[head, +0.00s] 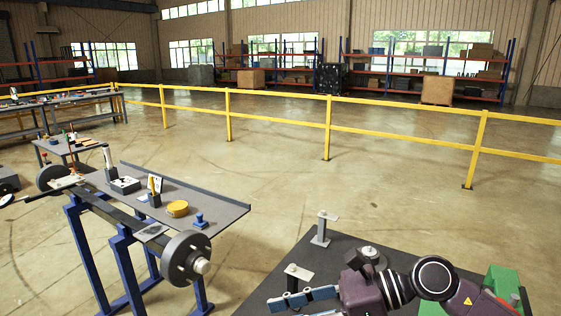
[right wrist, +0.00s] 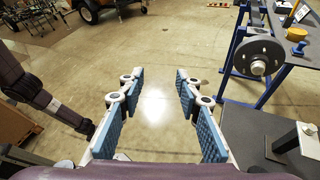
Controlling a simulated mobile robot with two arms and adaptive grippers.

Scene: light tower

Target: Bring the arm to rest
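My right arm reaches in at the lower right of the head view, over a dark table (head: 345,246). My right gripper (head: 306,297) points left there, its blue-padded fingers partly cut off by the bottom edge. In the right wrist view the right gripper (right wrist: 155,100) is open, with its blue pads well apart. Only bare floor shows between them, and it holds nothing. A dark purple arm link stands at the left of the right wrist view. My left gripper is in neither view.
A metal post (head: 322,228) with a flat top and a green block (head: 502,281) stand on the dark table. A blue-legged bench (head: 222,199) with a grey wheel (head: 184,258) and a yellow round piece (head: 177,208) is at left. A yellow railing (head: 328,125) crosses behind open floor.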

